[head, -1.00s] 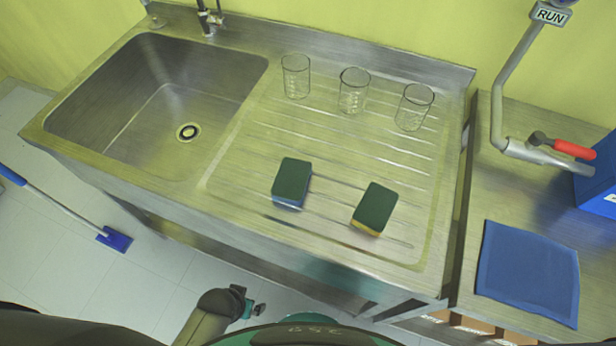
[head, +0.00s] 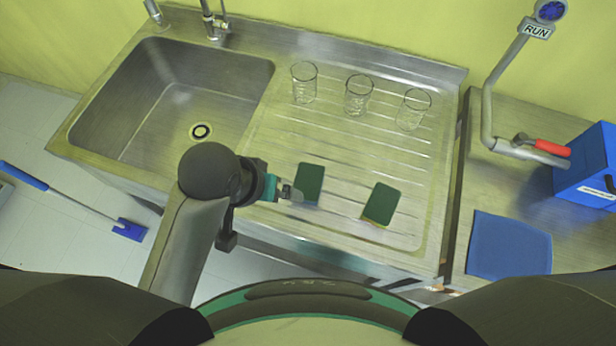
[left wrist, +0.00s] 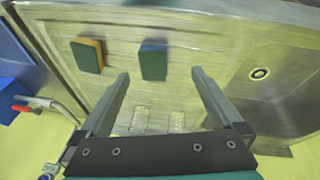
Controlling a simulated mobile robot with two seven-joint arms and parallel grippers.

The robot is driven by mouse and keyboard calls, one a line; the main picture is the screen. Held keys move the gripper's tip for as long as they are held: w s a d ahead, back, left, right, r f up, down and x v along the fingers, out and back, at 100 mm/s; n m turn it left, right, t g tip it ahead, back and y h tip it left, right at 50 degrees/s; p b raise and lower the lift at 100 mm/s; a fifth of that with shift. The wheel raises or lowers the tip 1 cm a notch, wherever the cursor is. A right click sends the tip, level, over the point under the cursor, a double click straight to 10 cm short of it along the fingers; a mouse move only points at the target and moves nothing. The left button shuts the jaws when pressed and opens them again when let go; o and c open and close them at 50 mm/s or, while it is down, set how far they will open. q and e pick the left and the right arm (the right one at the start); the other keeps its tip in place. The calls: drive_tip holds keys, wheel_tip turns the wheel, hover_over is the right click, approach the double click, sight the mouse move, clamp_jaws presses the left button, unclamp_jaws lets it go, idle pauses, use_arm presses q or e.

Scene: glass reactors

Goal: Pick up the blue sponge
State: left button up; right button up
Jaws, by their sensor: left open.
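The blue sponge (head: 310,182) lies on the ribbed steel drainboard with its dark green side up. Its blue edge shows in the left wrist view, where the sponge (left wrist: 153,62) appears between and beyond the fingertips. A second sponge (head: 381,203), green on top with a yellow edge, lies to its right; it also shows in the left wrist view (left wrist: 88,55). My left gripper (head: 292,193) is just left of the blue sponge in the head view, partly overlapping its edge there. Its fingers (left wrist: 161,74) are spread and empty. My right gripper is not in view.
Three glass beakers (head: 358,95) stand along the back of the drainboard. The sink basin (head: 165,115) is at left with a faucet (head: 213,28) behind. A blue cloth (head: 509,245) lies on the right counter near a blue box (head: 587,170). The drainboard between sponges and beakers is clear.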

use_arm(q)
drive_tip(key=w+d+r+g, duration=0.1)
drive_tip(key=w+d, duration=0.2)
drive_tip(key=d, duration=0.3)
drive_tip(key=y+b, duration=0.1)
drive_tip(key=y, duration=0.1)
hover_over(308, 181)
drive_tip(key=shift+g, duration=0.3)
drive_tip(key=f, duration=0.8)
drive_tip(key=shift+s+d+f, duration=0.15)
drive_tip(key=shift+s+f, duration=0.1)
drive_tip(key=shift+f, duration=0.15)
drive_tip(key=f, duration=0.4)
drive_tip(key=shift+a+f+b, duration=0.15)
drive_tip(key=shift+a+b, duration=0.05)
drive_tip(key=shift+b, duration=0.15)
drive_tip(key=shift+w+f, duration=0.15)
drive_tip(key=shift+f, duration=0.55)
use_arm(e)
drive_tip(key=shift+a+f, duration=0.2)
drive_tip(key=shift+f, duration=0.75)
use_arm(q)
drive_tip(key=c, duration=1.1)
